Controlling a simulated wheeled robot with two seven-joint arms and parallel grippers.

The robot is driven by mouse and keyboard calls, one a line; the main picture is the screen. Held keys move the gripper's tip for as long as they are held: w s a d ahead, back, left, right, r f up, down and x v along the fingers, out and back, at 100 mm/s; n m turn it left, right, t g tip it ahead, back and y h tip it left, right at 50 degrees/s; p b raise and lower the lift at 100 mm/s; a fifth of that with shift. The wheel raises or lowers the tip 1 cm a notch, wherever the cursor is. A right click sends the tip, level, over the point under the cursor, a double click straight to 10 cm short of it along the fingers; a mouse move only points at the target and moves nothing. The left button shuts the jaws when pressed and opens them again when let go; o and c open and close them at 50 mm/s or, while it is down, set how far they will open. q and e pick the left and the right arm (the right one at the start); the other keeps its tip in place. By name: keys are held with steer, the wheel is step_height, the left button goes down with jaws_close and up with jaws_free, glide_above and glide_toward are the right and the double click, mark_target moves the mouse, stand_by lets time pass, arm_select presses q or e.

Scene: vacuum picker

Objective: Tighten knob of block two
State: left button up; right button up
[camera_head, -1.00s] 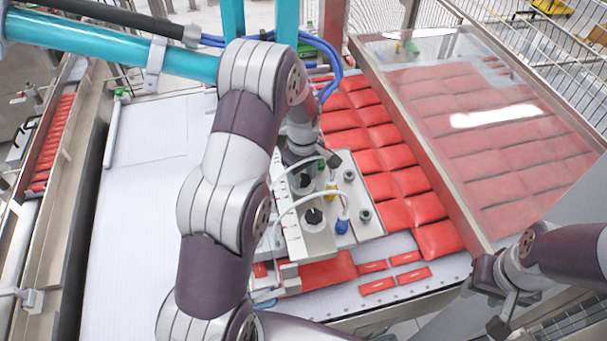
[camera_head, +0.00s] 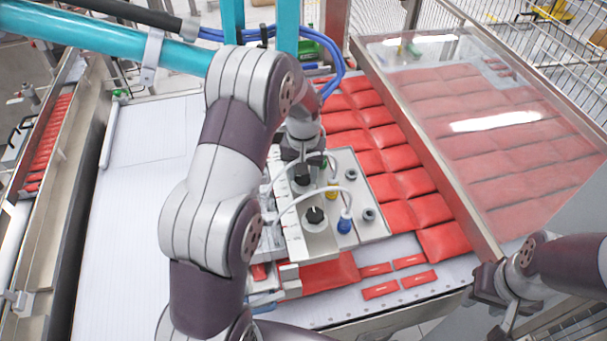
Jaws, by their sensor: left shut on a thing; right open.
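The light metal picker plate (camera_head: 372,194) lies over the red packs and carries several fittings. A block with a black-topped knob (camera_head: 315,214) stands at its near end. Another black knob (camera_head: 302,174) is just beyond it. My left gripper (camera_head: 301,157) points down at the far end of this row. It is shut on what seems to be a knob, mostly hidden by the gripper and wrist. My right gripper (camera_head: 498,312) is open and empty at the lower right, apart from the plate. My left arm hides the plate's left side.
White hoses and a blue fitting (camera_head: 345,224) stand close to the knobs. Red packs (camera_head: 411,211) cover the belt to the right, beside a clear-covered tray (camera_head: 455,212). The white belt (camera_head: 135,225) on the left is clear. A teal bar (camera_head: 100,38) crosses the upper left.

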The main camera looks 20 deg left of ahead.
arm_select(q)
steer(key=m, duration=0.2)
steer(key=m+b, duration=0.1)
steer(key=m, duration=0.3)
steer(key=shift+w+r, duration=0.2)
steer(key=shift+w, duration=0.05)
steer(key=m+b, duration=0.1)
steer(key=m, duration=0.5)
steer(key=shift+m, duration=0.3)
steer(key=o, duration=1.1)
steer(key=shift+c, duration=0.2)
steer(key=shift+f, duration=0.1)
